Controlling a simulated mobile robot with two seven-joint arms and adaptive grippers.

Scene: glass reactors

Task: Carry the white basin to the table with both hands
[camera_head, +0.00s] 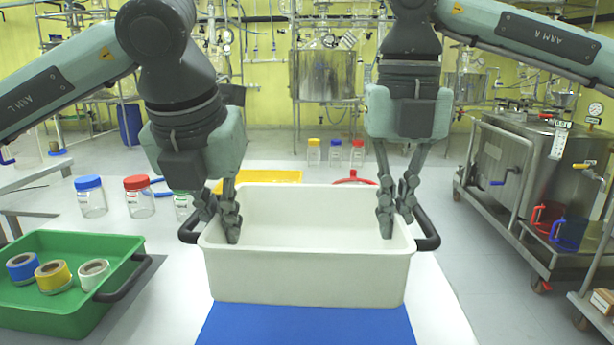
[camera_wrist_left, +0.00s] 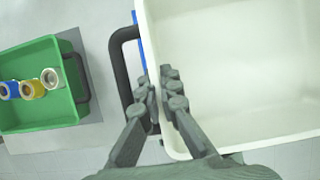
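The white basin (camera_head: 305,275) is level in the middle of the head view, with a black handle at each end. Its left end and inside show in the left wrist view (camera_wrist_left: 240,70); it looks empty. My left gripper (camera_head: 219,222) is shut on the basin's left wall, one finger inside and one between wall and handle; it also shows in the left wrist view (camera_wrist_left: 161,100). My right gripper (camera_head: 397,218) is shut on the right wall in the same way. A white table (camera_head: 445,310) with a blue mat (camera_head: 300,328) lies beneath. I cannot tell whether the basin touches the mat.
A green tray (camera_head: 115,248) with several tape rolls stands at the left. Jars with blue (camera_head: 91,197) and red (camera_head: 138,197) lids stand behind it. A yellow tray (camera_head: 268,177) is behind the basin.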

